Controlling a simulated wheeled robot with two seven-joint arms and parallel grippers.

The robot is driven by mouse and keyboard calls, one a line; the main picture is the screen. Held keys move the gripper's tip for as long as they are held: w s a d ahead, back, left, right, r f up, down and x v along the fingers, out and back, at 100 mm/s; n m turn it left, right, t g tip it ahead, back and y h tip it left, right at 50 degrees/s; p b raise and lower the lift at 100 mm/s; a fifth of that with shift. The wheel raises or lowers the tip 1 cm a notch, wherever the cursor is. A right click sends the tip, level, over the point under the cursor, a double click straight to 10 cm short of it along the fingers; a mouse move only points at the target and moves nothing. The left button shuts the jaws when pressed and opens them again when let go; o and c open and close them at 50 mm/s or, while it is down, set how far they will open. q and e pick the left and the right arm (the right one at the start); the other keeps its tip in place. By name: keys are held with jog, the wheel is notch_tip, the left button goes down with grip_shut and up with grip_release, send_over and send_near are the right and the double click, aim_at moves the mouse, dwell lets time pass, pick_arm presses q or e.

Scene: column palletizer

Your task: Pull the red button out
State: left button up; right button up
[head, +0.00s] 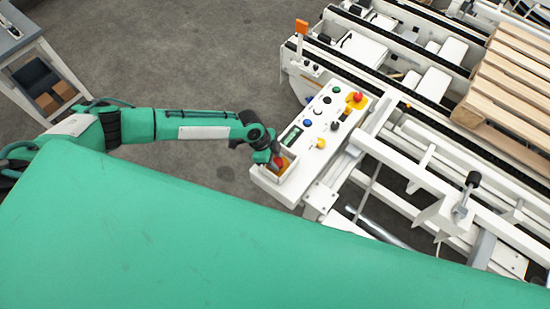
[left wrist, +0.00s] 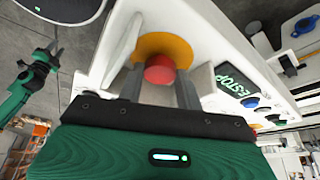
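The red button (left wrist: 160,70) sits on a yellow disc (left wrist: 163,47) inside a white open box (head: 292,175) at the near end of the control panel. In the head view my left gripper (head: 275,160) covers most of it. In the left wrist view my left gripper (left wrist: 160,88) has its two grey fingers apart, one on each side of the red button. I cannot tell whether they touch it. My right gripper (left wrist: 48,55) shows at the left of that view, away from the panel, its fingers apart.
The white panel (head: 318,128) carries several coloured knobs and another red button (head: 358,97) on a yellow plate. Conveyors and a wooden pallet (head: 510,75) are to the right. Grey floor (head: 190,60) is clear behind my left arm.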

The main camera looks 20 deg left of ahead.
pick_arm(q)
grip_shut()
jog(key=shift+r, duration=0.45)
jog(key=shift+w+r, duration=0.1)
jog(key=shift+r, duration=0.05)
jog(key=o, duration=0.7)
grip_release()
jog(key=shift+r, duration=0.1)
jog(key=b+v, duration=0.3)
jog(key=v, duration=1.1)
jog(key=shift+d, duration=0.1)
